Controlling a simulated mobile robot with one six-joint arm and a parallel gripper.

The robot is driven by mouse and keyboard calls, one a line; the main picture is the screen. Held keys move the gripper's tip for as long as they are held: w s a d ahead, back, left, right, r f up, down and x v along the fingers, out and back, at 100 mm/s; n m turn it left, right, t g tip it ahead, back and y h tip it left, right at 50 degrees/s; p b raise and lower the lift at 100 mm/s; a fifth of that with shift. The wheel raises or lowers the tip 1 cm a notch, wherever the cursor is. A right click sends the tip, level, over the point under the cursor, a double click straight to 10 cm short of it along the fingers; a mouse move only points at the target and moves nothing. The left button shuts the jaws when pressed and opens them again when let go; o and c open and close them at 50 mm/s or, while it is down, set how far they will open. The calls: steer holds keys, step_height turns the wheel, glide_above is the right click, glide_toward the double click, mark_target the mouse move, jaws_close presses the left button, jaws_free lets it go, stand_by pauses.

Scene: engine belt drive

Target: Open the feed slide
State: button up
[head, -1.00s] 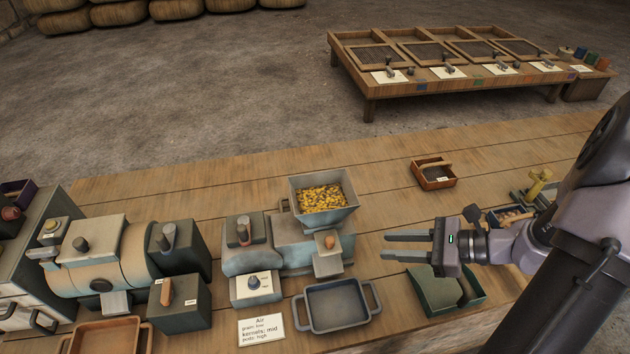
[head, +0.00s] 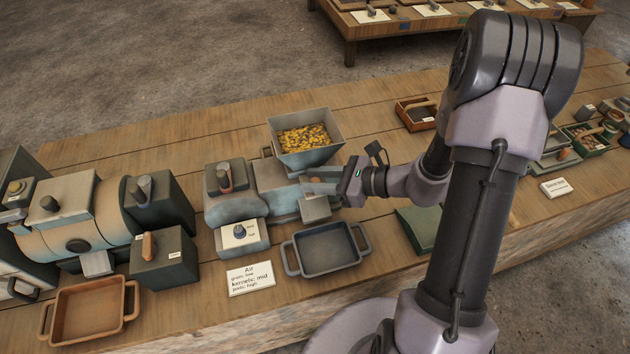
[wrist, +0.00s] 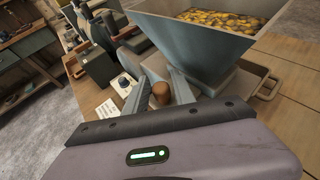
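The belt-drive machine (head: 285,190) carries a grey hopper (head: 305,135) filled with yellow kernels; the hopper also shows in the wrist view (wrist: 195,40). A small wooden knob (wrist: 160,93), apparently the feed slide's handle, stands under the hopper's near side. My gripper (head: 308,180) is at the machine's right front, below the hopper. In the wrist view its two fingers (wrist: 158,80) are open, one on each side of the knob. Whether they touch it I cannot tell. In the head view the fingers hide the knob above a grey block (head: 315,208).
A knobbed control box (head: 241,237) stands to the left. A drum machine (head: 90,215) is further left, with an orange tray (head: 90,310). A green box (head: 420,228) is right.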

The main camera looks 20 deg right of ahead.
steer(key=shift+c, duration=0.4)
jaws_close()
stand_by(1.1)
